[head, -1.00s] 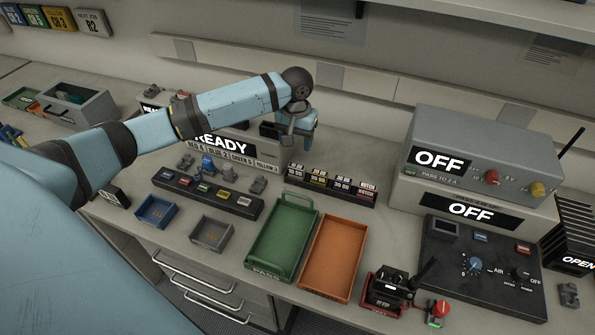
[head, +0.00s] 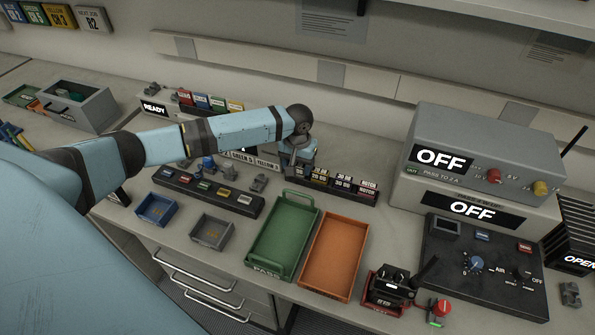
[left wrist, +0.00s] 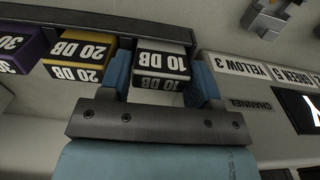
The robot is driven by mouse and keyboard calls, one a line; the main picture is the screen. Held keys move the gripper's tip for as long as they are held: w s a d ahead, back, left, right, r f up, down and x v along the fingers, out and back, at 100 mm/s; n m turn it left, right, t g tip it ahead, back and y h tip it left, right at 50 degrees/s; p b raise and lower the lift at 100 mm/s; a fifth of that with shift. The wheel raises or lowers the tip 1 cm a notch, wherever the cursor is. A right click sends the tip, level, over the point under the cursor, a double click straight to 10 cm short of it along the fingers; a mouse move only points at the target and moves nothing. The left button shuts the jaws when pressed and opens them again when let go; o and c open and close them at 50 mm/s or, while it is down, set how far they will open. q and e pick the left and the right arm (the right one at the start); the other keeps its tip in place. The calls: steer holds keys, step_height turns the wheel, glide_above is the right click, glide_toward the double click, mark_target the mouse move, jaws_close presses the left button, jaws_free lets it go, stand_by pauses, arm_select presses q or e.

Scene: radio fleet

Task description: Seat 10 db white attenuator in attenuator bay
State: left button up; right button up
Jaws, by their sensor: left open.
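The 10 dB white attenuator (left wrist: 163,65) shows in the left wrist view as a white block with a black "10 DB" label. It is in the dark rack (left wrist: 100,22), beside yellow 20 dB (left wrist: 78,62) and purple 30 dB (left wrist: 18,50) blocks. My left gripper (left wrist: 161,78) is open, its two blue fingers on either side of the white block; contact cannot be told. In the head view the gripper (head: 298,163) is low at the left end of the attenuator rack (head: 335,190) and hides the white block. I cannot tell which part is the attenuator bay. My right gripper is out of view.
A green tray (head: 260,265) and an orange tray (head: 325,290) lie in front of the rack. Grey instruments reading OFF (head: 478,150) and a dark knob panel (head: 500,295) stand at right. A black radio (head: 388,288) sits near the front edge.

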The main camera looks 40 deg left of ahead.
arm_select(q)
steer(key=c, duration=0.6)
steer(key=shift+r, duration=0.1)
